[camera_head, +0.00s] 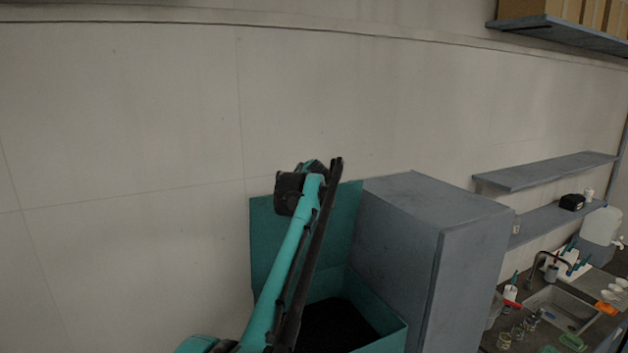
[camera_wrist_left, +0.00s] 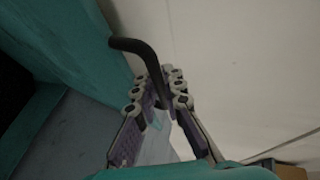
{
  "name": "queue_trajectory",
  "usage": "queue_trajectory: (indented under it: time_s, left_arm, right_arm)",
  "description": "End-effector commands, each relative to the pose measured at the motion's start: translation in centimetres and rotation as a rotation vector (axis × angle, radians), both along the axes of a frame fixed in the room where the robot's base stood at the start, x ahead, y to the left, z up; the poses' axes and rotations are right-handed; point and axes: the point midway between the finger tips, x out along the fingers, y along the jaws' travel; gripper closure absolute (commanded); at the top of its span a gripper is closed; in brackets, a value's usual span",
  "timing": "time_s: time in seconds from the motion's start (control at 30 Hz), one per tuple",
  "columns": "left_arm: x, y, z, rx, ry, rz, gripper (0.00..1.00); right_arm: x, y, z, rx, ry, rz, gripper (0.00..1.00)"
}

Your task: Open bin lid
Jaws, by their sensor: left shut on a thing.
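The teal bin (camera_head: 395,337) stands against the wall at the bottom middle of the head view, its dark inside showing. Its lid (camera_head: 268,235) stands raised, upright at the back of the bin. In the left wrist view, my left gripper (camera_wrist_left: 163,88) is shut on the black bent handle (camera_wrist_left: 137,46), which reaches in between the fingers beside a teal panel (camera_wrist_left: 75,40) that looks like the lid. In the head view my left arm crosses in front of bin and lid, and I cannot make out the fingers. My right gripper is not in view.
A tall grey cabinet (camera_head: 400,240) stands close to the right of the bin. Farther right are wall shelves (camera_head: 545,172) and a counter with a sink (camera_head: 560,305) and several small items. The pale wall (camera_head: 120,150) on the left is bare.

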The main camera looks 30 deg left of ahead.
Motion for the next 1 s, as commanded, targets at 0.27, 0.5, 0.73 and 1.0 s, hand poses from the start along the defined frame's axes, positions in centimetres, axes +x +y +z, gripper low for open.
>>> queue_trajectory:
  time_s: [0.27,0.5,0.73,1.0]
  left_arm:
    - [0.0,-0.1,0.0,-0.001,-0.002,-0.001,0.76]
    - [0.0,-0.1,0.0,0.001,-0.001,0.0,0.7]
    - [-0.9,-0.6,0.4,0.0,0.0,-0.001,0.7]
    - [-5.4,-3.0,2.1,-0.001,-0.002,-0.001,0.7]
  right_arm:
    - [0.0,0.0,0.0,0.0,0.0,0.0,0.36]
    - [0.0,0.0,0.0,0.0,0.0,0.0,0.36]
    - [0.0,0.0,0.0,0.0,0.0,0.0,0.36]
    - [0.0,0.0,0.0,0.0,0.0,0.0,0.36]
